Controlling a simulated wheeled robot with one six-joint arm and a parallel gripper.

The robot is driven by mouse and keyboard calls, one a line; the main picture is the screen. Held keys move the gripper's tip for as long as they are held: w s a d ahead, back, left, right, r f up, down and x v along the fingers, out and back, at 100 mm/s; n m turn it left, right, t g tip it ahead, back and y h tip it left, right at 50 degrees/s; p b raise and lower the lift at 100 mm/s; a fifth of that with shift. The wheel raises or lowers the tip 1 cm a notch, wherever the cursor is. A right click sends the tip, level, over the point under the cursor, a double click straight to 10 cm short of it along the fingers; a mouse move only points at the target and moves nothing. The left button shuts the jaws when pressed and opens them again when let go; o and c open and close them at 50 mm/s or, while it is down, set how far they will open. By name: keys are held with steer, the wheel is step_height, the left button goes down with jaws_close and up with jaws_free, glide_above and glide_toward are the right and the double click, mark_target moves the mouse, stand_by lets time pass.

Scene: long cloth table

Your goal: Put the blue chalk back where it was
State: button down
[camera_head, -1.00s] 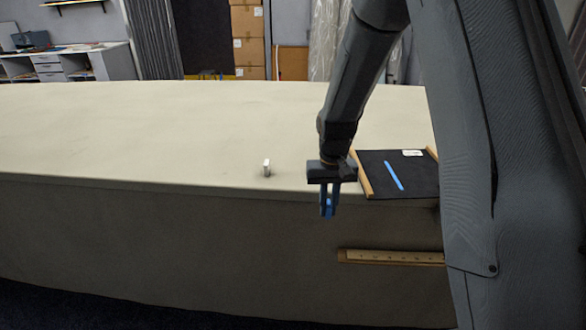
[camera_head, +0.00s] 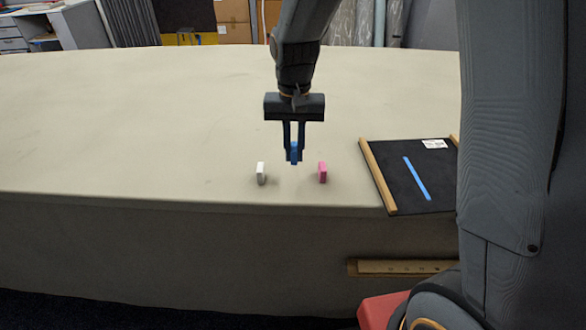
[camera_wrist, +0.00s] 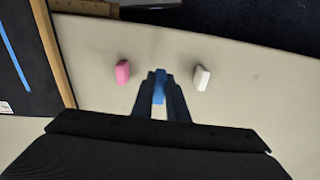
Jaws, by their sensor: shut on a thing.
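My gripper (camera_head: 294,155) is shut on the blue chalk (camera_head: 294,152), which shows between its fingertips. In the wrist view the blue chalk (camera_wrist: 159,88) also sits between the fingers of my gripper (camera_wrist: 160,82). In the head view the chalk appears between a white chalk (camera_head: 261,173) on the left and a pink chalk (camera_head: 322,172) on the right. In the wrist view the pink chalk (camera_wrist: 122,72) is on the left and the white chalk (camera_wrist: 201,78) on the right. I cannot tell whether the blue chalk touches the table.
A black slate (camera_head: 430,175) with wooden side rails and a blue stroke (camera_head: 416,178) lies right of the pink chalk. The cloth table (camera_head: 120,130) is clear to the left and behind. A wooden ruler-like strip (camera_head: 400,267) shows below the table's front edge.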

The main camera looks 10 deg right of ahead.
steer(key=shift+f+p, duration=0.8)
steer(key=shift+f, duration=2.85)
steer(key=shift+f, duration=0.1)
steer(key=c, duration=1.7)
jaws_free()
steer(key=shift+c, duration=0.2)
